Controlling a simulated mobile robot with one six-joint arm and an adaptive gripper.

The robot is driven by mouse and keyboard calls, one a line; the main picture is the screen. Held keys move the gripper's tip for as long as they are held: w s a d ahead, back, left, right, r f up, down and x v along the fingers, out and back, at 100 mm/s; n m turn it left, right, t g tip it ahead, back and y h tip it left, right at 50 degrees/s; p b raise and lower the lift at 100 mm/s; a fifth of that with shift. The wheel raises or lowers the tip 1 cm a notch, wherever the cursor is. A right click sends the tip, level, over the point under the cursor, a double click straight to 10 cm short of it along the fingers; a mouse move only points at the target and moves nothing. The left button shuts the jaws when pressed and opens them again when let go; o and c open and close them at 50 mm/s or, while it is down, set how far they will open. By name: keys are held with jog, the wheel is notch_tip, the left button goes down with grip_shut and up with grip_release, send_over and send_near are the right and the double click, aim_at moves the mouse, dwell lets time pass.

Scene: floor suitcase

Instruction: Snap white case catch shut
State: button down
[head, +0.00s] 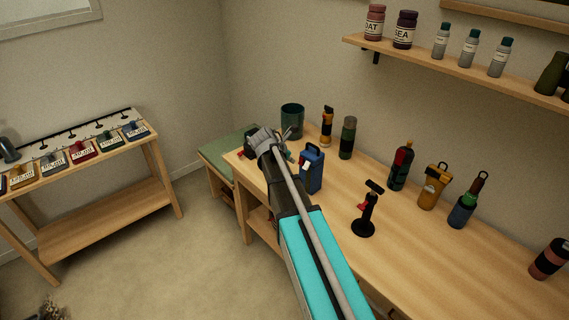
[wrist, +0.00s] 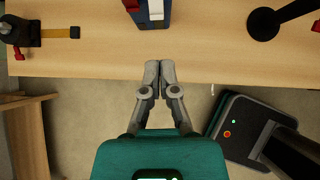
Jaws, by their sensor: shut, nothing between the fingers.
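A blue case (head: 314,176) with a dark handle on top stands upright on the wooden workbench (head: 330,221). A white catch (head: 305,158) is on its upper side; whether it is open or latched is too small to tell. In the wrist view the blue case (wrist: 151,21) is cut by the top edge, with the white catch (wrist: 156,7) partly in sight. My gripper (wrist: 158,66) is shut and empty, its fingertips over the bench's front edge, apart from the case.
A black stand (head: 368,217) with a red part is right of the case. A dark green cup (head: 292,121), an orange torch (head: 327,126) and a green bottle (head: 347,138) stand behind. A yellow case (head: 433,187) is farther right. A clamp-like tool (wrist: 22,34) lies left.

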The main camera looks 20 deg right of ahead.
aim_at(306, 168)
jog(key=shift+d+r+b+x, duration=0.15)
jog(key=shift+b+x, duration=1.65)
jog(key=shift+x, duration=0.95)
jog(key=shift+d+r+b+x, duration=0.1)
jog(key=shift+b+x, duration=1.7)
jog(key=shift+x, duration=0.9)
jog(key=shift+w, duration=0.2)
